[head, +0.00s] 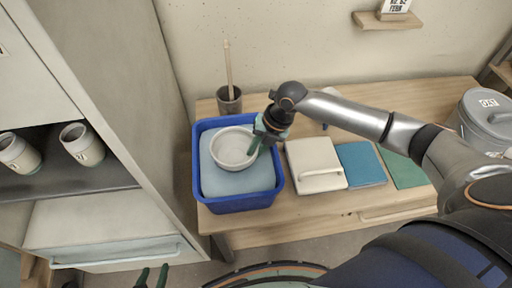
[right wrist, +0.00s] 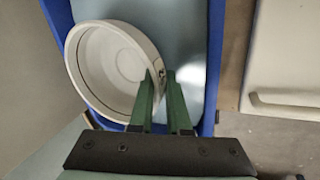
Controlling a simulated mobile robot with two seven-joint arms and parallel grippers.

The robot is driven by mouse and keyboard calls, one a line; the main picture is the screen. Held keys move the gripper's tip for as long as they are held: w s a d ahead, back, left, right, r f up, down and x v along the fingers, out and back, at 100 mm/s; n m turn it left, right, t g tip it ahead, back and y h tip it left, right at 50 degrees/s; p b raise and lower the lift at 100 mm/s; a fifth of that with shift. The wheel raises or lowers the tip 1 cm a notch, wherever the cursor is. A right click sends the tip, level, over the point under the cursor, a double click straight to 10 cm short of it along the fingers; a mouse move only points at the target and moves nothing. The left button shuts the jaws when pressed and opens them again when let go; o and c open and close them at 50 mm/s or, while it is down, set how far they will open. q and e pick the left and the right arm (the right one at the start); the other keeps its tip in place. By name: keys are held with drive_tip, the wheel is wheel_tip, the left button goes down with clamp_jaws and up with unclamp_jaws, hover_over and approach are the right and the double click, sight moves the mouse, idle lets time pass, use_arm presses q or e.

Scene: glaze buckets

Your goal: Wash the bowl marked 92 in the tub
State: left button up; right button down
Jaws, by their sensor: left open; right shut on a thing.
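A white bowl (head: 232,148) is inside the outline of the blue tub (head: 240,205), over its pale blue water. I cannot tell how deep it sits. My right gripper (head: 257,145) is shut on the bowl's right rim. In the right wrist view the bowl (right wrist: 105,65) is tilted, with the green fingers (right wrist: 162,90) at its wall and blue tub walls (right wrist: 213,60) on both sides. A small dark mark shows beside the fingers, too small to read. My left gripper (head: 152,275) is open and empty at the bottom edge, away from the table.
A dark cup with a wooden stick (head: 229,98) stands behind the tub. Right of the tub are a cream lidded box (head: 315,160), a blue pad (head: 360,163) and a green mat (head: 403,168). A grey bucket (head: 485,120) is far right. Two jars (head: 82,143) sit on the left shelf.

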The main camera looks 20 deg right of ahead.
wheel_tip(320, 180, down, 5)
drive_tip(key=b, duration=0.3)
idle(0.4)
drive_tip(key=shift+r, duration=0.1)
drive_tip(key=shift+a+p, duration=0.3)
drive_tip(key=shift+a, duration=0.3)
drive_tip(key=shift+d, duration=1.2)
drive_tip(key=shift+a, duration=0.1)
drive_tip(key=shift+a+p, duration=0.35)
drive_tip(key=shift+a, duration=0.75)
drive_tip(key=shift+d, duration=0.1)
